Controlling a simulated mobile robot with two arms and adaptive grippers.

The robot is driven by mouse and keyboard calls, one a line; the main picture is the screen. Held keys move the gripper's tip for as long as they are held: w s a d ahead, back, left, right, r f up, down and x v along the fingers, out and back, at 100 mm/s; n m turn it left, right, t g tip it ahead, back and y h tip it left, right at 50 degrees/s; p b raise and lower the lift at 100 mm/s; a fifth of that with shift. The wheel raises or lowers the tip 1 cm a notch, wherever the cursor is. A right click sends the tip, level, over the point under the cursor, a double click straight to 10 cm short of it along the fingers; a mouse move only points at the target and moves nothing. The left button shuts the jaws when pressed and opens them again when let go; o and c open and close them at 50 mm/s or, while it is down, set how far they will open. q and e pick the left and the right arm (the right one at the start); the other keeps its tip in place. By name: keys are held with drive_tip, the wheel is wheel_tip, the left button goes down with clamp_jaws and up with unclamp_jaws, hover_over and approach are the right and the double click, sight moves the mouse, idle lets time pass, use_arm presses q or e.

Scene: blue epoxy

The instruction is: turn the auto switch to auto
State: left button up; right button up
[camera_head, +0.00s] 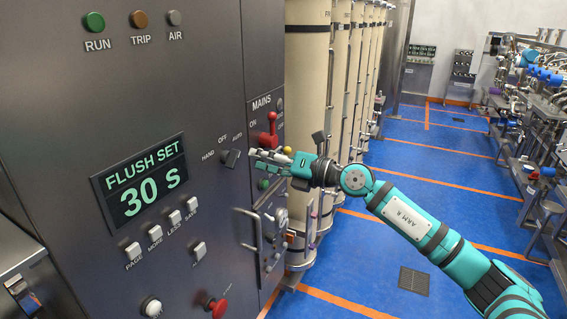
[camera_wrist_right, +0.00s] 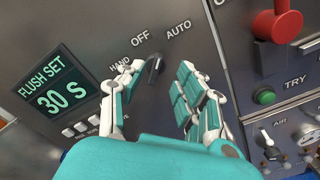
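The auto switch (camera_head: 231,158) is a dark knob on the grey cabinet front, below the labels HAND, OFF and AUTO. In the right wrist view the switch (camera_wrist_right: 155,68) sits between and beyond my fingertips. I cannot tell surely which label it points at. My right gripper (camera_head: 254,160) reaches in from the right, its fingertips just right of the knob in the head view. In the wrist view the right gripper (camera_wrist_right: 152,82) is open, one finger on each side of the knob, with no clear contact. My left gripper is not in view.
A display (camera_head: 140,182) reading FLUSH SET 30 S is left of the switch, with push buttons (camera_head: 174,219) below. A red MAINS handle (camera_head: 270,132) is close to the right gripper. A red knob (camera_head: 216,306) sits low.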

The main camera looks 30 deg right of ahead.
drive_tip(key=v, duration=0.7)
idle(0.3)
